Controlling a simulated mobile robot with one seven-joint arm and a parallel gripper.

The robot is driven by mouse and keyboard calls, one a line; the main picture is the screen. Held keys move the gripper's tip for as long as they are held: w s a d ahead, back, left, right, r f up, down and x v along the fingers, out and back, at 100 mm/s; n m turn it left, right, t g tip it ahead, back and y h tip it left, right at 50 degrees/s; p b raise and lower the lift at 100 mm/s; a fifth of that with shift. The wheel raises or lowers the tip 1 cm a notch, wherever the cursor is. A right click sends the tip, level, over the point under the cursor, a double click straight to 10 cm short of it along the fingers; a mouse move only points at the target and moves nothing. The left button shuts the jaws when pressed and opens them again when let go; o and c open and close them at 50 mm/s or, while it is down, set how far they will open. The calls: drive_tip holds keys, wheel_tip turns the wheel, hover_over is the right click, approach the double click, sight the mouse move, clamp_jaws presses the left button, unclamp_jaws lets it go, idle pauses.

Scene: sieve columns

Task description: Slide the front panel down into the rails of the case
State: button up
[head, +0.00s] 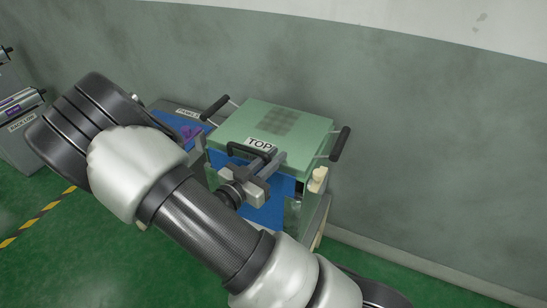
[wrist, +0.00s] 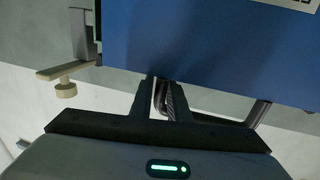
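The green case (head: 316,129) stands against the wall, with a "TOP" label at its upper front edge. The blue front panel (head: 265,207) is upright at the case's front; it fills the upper part of the wrist view (wrist: 200,50). The panel has a black handle (head: 236,148) at its upper edge. My gripper (head: 262,172) is at this handle; in the wrist view its two fingers (wrist: 160,102) are close together around part of the handle. My arm hides the panel's lower left. I cannot tell how deep the panel sits in the rails.
Black side handles (head: 340,144) stick out left and right of the case. A beige knob (head: 318,176) sits at its right front, and one shows in the wrist view (wrist: 66,90). A blue surface (head: 168,122) with a purple item lies at left. Green floor is clear at right.

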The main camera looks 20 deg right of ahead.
drive_tip(key=shift+s+a, duration=0.15)
drive_tip(key=shift+s, duration=0.05)
idle(0.7)
drive_tip(key=shift+f, duration=0.15)
drive_tip(key=shift+r, duration=0.2)
idle(0.4)
drive_tip(key=shift+s+a, duration=0.15)
drive_tip(key=shift+a, duration=0.05)
idle(1.2)
drive_tip(key=shift+o, duration=0.4)
drive_tip(key=shift+f, duration=0.2)
drive_tip(key=o, duration=0.5)
drive_tip(key=shift+s+a, duration=0.1)
drive_tip(key=shift+a, duration=0.05)
drive_tip(key=p+v, duration=0.2)
drive_tip(key=v, duration=1.5)
drive_tip(key=shift+s, duration=0.1)
